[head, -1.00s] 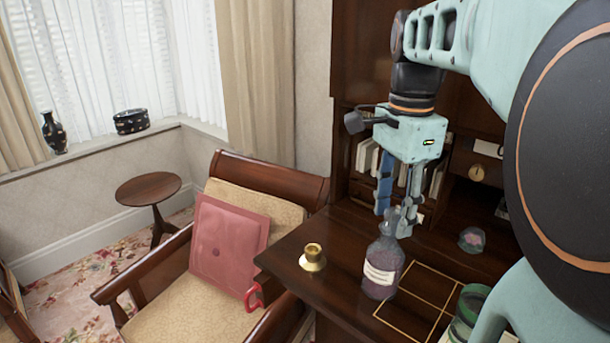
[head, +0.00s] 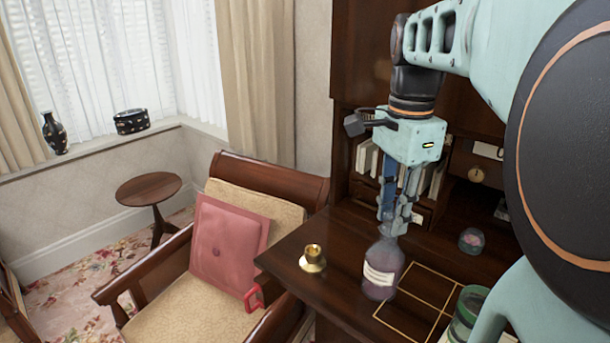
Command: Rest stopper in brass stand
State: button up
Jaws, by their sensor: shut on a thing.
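A purple glass bottle (head: 378,286) with a pale label stands upright on the dark wooden desk (head: 335,288). My gripper (head: 392,222) points down at the bottle's mouth. Its fingers are closed together on the stopper at the top of the neck. The stopper itself is mostly hidden between the fingertips, and I cannot tell whether it still sits in the neck. The small brass stand (head: 313,256) is on the desk to the left of the bottle, with nothing visible in its cup.
Gold lines mark a grid (head: 425,300) right of the bottle. A green glass jar (head: 466,312) stands at the front right, a small glass dome (head: 472,240) farther back. A chair with a pink cushion (head: 225,246) is left of the desk. Desk surface between bottle and brass stand is clear.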

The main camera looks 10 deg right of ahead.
aim_at(393, 211)
jog(key=shift+r+p, duration=1.45)
jog(key=shift+r, duration=0.2)
jog(key=shift+r+p, duration=0.7)
jog(key=shift+a+f, duration=0.1)
dwell(1.0)
jog(key=w+a+f+n+p, duration=0.1)
jog(key=w+a+f+n, duration=0.4)
jog(key=w+a, duration=0.4)
jog(key=shift+w+a+f+n+p, duration=0.35)
jog(key=shift+a+f, duration=0.4)
jog(key=shift+a, duration=0.5)
jog(key=shift+f+b, duration=1.9)
jog(key=shift+f, duration=1.05)
jog(key=shift+p, duration=0.4)
